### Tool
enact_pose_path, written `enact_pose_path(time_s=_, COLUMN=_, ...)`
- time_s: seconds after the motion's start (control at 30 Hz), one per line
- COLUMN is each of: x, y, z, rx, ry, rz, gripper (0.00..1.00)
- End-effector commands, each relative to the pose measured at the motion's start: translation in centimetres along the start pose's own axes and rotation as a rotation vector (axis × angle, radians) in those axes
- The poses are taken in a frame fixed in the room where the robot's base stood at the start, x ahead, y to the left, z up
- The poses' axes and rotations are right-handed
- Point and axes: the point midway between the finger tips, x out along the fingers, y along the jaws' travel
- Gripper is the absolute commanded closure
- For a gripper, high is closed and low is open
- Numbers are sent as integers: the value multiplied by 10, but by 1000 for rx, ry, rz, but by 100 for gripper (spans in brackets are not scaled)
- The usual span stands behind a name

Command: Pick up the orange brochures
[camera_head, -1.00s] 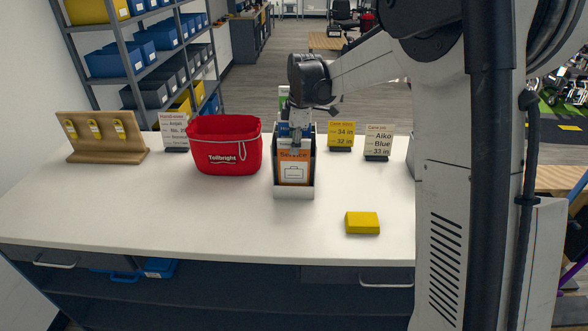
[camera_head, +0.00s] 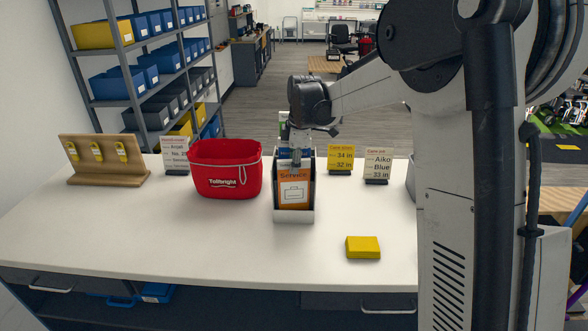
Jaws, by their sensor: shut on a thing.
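The orange brochures (camera_head: 294,190), marked "Service", stand upright in the front slot of a dark-sided holder with a white front (camera_head: 294,216) on the white counter. My gripper (camera_head: 296,161) reaches down from above, its fingertips at the top edge of the orange brochures. It is shut on them, though the fingertips are small and partly hidden. The brochures' lower part is still inside the holder. Blue brochures (camera_head: 283,154) and a green-and-white one (camera_head: 283,122) show behind them, partly covered by my gripper.
A red bin (camera_head: 226,180) stands just left of the holder. A yellow block (camera_head: 363,247) lies at front right. Yellow (camera_head: 341,158) and white (camera_head: 378,163) cards stand behind right. A white card (camera_head: 175,153) and wooden stand (camera_head: 105,162) are at left. The front counter is mostly clear.

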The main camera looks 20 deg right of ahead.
Motion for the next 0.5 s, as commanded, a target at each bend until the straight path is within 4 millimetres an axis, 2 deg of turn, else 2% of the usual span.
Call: enact_pose_path(time_s=0.5, x=-84, y=12, z=-8, rx=0, ry=0, rz=0, gripper=100)
